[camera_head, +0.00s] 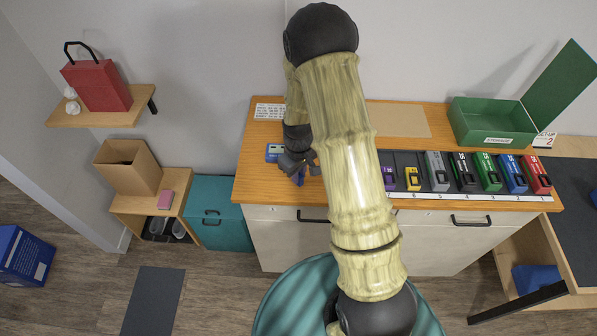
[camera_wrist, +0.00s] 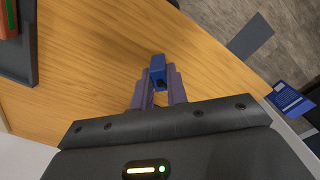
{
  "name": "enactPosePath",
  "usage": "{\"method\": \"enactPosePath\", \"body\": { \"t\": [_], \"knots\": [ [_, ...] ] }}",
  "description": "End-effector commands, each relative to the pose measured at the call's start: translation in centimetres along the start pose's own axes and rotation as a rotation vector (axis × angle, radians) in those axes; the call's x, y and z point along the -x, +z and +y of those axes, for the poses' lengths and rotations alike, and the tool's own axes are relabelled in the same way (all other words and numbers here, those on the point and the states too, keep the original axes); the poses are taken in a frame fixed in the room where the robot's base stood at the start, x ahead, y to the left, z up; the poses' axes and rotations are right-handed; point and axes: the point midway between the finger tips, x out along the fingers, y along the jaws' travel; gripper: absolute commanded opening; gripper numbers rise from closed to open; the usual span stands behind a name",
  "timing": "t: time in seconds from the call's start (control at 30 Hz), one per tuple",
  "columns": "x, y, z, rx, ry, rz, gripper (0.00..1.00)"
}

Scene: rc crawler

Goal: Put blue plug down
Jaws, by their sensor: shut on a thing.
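The blue plug (camera_wrist: 158,66) is between the fingertips of my gripper (camera_wrist: 158,86) in the wrist view, with the wooden bench top (camera_wrist: 100,75) behind it. My gripper is shut on it. In the head view my gripper (camera_head: 298,171) is over the left part of the bench near its front edge, and a small blue piece of the plug (camera_head: 301,180) shows below it. I cannot tell whether the plug touches the bench. My arm hides part of the bench middle.
A blue-and-white item (camera_head: 273,152) lies just left of my gripper. To the right, a dark tray (camera_head: 403,159) holds several coloured blocks, including a blue block (camera_head: 512,175). An open green box (camera_head: 492,123) stands behind. The bench's front left corner is clear.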

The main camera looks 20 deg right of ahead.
Motion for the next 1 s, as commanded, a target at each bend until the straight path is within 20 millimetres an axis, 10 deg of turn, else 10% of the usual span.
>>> {"method": "enactPosePath", "body": {
  "t": [0.27, 0.4, 1.0],
  "knots": [
    [-0.3, 0.0, 0.0, 0.0, 0.0, 0.0, 0.0],
    [-0.2, 0.0, 0.0, -0.001, 0.0, 0.0, 0.37],
    [2.2, -0.1, 0.0, 0.0, 0.001, 0.004, 0.37]
  ]
}}
